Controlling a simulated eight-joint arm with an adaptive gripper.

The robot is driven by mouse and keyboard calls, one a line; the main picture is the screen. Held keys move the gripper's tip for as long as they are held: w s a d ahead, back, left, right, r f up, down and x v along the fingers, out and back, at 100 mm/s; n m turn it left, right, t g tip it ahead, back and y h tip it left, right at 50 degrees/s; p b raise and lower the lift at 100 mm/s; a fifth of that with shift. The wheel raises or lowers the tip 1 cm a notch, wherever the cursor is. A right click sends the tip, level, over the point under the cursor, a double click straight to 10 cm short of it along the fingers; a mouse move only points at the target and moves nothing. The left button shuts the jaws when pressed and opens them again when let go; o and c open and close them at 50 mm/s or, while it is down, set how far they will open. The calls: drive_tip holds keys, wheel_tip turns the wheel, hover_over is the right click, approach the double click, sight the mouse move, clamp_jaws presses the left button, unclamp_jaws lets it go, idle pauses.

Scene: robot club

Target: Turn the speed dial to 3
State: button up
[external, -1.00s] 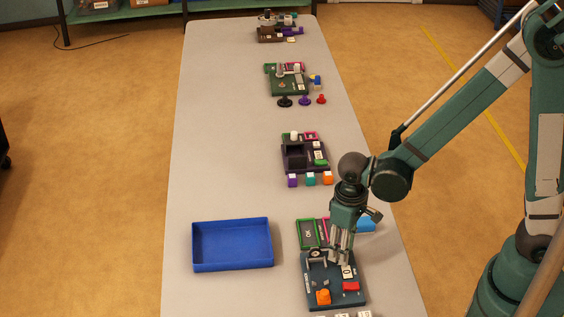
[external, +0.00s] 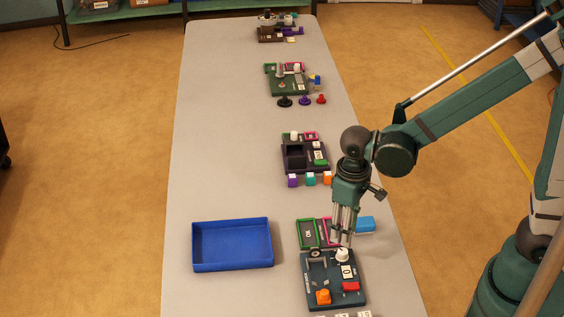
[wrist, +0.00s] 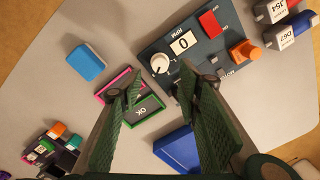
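The white dial (external: 342,254) stands on the dark blue board (external: 318,275), beside a small display (external: 347,271) that reads 0. In the wrist view the white dial (wrist: 160,63) shows a mark on its top, and the display (wrist: 183,43) also reads 0. My gripper (external: 341,239) is over the board's far edge, just beyond the dial. In the wrist view my gripper (wrist: 158,88) has its fingers spread apart with nothing between them. The dial lies ahead of the fingertips, apart from them. The dial's label is too small to read.
On the same board are a red switch (external: 351,286) and an orange knob (external: 323,297). Green and pink trays (external: 307,234) and a light blue block (external: 365,224) lie behind it. A blue bin (external: 232,265) stands left. Clear table lies between bin and far boards.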

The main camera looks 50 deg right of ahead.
drive_tip(key=shift+r, duration=2)
drive_tip(key=shift+d, duration=0.1)
drive_tip(key=s+d+r+t, duration=0.3)
drive_tip(key=s+d+r, duration=0.1)
drive_tip(key=d, duration=0.6)
drive_tip(key=s+d+r+m+t, duration=0.1)
drive_tip(key=s+d+r+t, duration=0.3)
drive_tip(key=d+r, duration=0.3)
drive_tip(key=shift+s+d+r, duration=0.25)
drive_tip(key=shift+s+d, duration=0.4)
drive_tip(key=shift+d, duration=1)
